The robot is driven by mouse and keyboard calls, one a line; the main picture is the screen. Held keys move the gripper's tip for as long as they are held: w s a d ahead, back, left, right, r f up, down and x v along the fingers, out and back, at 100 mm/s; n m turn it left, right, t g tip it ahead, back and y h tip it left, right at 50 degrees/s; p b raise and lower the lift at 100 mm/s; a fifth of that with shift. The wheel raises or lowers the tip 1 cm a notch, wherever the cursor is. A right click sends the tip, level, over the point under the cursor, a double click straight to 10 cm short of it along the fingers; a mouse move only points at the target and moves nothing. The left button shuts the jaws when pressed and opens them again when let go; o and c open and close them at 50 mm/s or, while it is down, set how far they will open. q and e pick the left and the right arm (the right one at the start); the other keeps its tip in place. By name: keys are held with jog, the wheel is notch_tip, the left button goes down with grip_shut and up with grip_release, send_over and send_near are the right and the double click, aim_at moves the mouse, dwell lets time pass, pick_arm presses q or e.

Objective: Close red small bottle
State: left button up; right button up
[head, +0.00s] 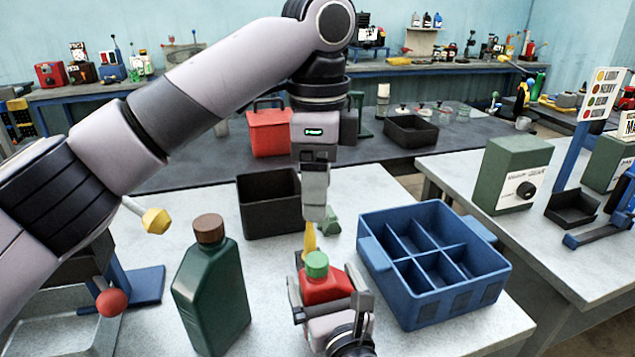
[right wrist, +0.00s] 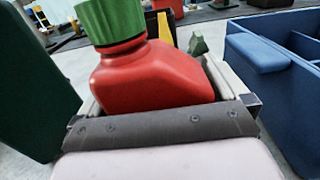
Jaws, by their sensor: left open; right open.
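The red small bottle (head: 326,288) stands near the front of the table, with a green cap (head: 317,264) on its top. How tightly the cap sits cannot be told. In the right wrist view the red bottle (right wrist: 155,80) and its ribbed green cap (right wrist: 110,20) lean in the picture. My right gripper (head: 330,300) is open, with its fingers on either side of the bottle. My left gripper (head: 314,212) points down, open, just above and behind the cap. A yellow piece (head: 309,238) shows below it; whether it is a fingertip cannot be told.
A dark green bottle with a brown cap (head: 212,290) stands at left. A blue divided crate (head: 430,295) is close on the right. A black bin (head: 262,215) and a red container (head: 268,133) stand behind. Bare table lies between the green bottle and my right gripper.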

jog(key=shift+v, duration=3.55)
jog(key=shift+w, duration=0.1)
